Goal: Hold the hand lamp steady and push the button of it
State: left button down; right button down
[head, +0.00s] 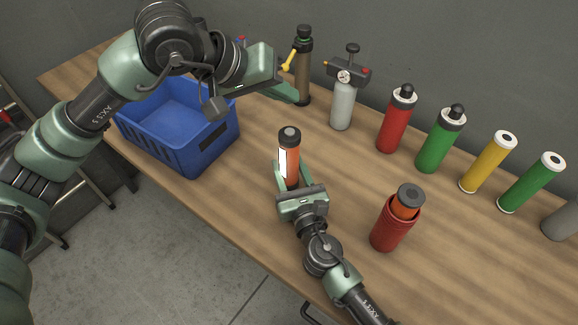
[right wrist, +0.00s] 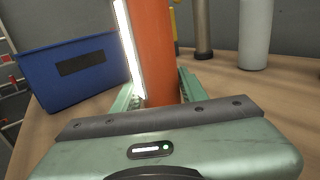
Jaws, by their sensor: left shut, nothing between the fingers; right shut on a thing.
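The hand lamp (head: 291,160) is an orange upright cylinder with a dark cap and a bright white strip along its left side. My right gripper (head: 291,180) is shut around its lower part, and the lamp stands upright between the fingers. The right wrist view shows the orange body (right wrist: 158,50) and the glowing white strip close up between the green fingers. My left gripper (head: 296,97) is shut and empty, above and beyond the lamp, apart from it. I cannot make out the lamp's button in either view.
A blue crate (head: 205,158) stands left on the wooden table. A red holder (head: 392,232) with an orange, grey-capped cylinder stands to the right. Several bottles and canisters, including a red one (head: 394,125) and a gauge-topped one (head: 342,105), line the back.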

jog(key=c, duration=0.7)
grip_release()
jog(key=v, duration=1.2)
jog(key=shift+a, duration=0.1)
